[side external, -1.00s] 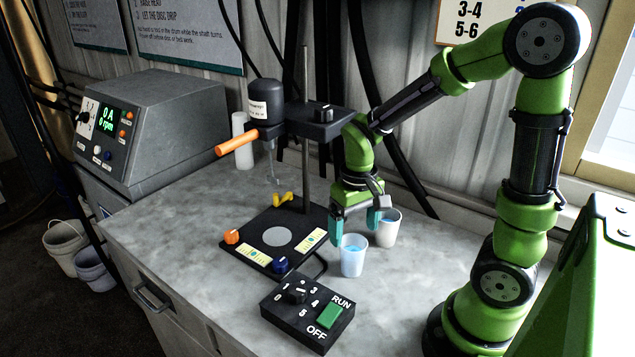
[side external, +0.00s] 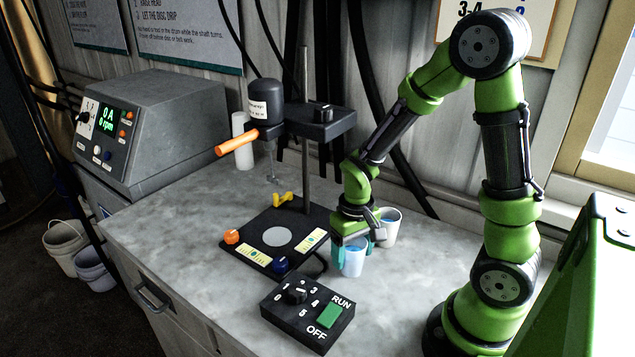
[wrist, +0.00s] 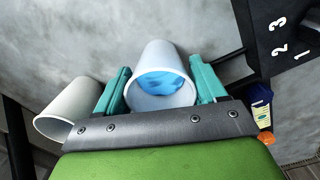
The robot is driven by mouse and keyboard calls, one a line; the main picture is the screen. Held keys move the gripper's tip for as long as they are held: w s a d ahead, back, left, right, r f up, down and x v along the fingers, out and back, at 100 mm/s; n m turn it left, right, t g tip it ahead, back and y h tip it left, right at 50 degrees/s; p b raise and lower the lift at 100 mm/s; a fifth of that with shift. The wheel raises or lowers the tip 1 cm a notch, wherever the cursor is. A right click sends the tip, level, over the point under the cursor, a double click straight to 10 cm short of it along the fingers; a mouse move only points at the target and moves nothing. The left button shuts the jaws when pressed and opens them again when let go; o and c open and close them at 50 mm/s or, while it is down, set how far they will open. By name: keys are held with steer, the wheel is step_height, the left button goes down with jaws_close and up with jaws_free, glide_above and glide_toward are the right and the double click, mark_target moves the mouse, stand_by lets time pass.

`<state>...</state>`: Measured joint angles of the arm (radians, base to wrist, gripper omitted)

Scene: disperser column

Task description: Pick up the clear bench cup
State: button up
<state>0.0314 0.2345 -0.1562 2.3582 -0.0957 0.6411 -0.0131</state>
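The clear bench cup (side external: 352,266) stands upright on the bench with blue liquid inside; it has a pale, bluish look. My gripper (side external: 354,254) is lowered over it, with teal fingers on either side of the cup. In the wrist view the cup (wrist: 156,55) sits between the two fingers of my gripper (wrist: 159,66). The fingers are apart, close to the cup walls; whether they touch them is hard to tell. Part of the cup's rim is hidden behind my gripper in the side view.
A second, whiter cup (side external: 390,236) stands just behind and right; it is beside the left finger in the wrist view (wrist: 66,108). A black control box (side external: 307,312) lies in front. The disperser stand's base plate (side external: 262,226) is to the left. Bare bench lies right of the control box.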

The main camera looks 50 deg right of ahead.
steer(key=c, duration=0.7)
steer(key=shift+o, duration=0.2)
steer(key=shift+r, duration=0.15)
step_height(320, 180, up, 9)
steer(key=d+r+m, duration=0.1)
steer(key=d+r, duration=0.4)
steer(key=d, duration=0.3)
steer(key=s+d+r+m, duration=0.1)
steer(key=d+r, duration=0.4)
steer(key=d, duration=0.4)
steer(key=d+r+m, duration=0.1)
steer(key=d+r, duration=0.4)
steer(key=d, duration=0.4)
steer(key=shift+s+d, duration=0.15)
steer(key=shift+d, duration=0.1)
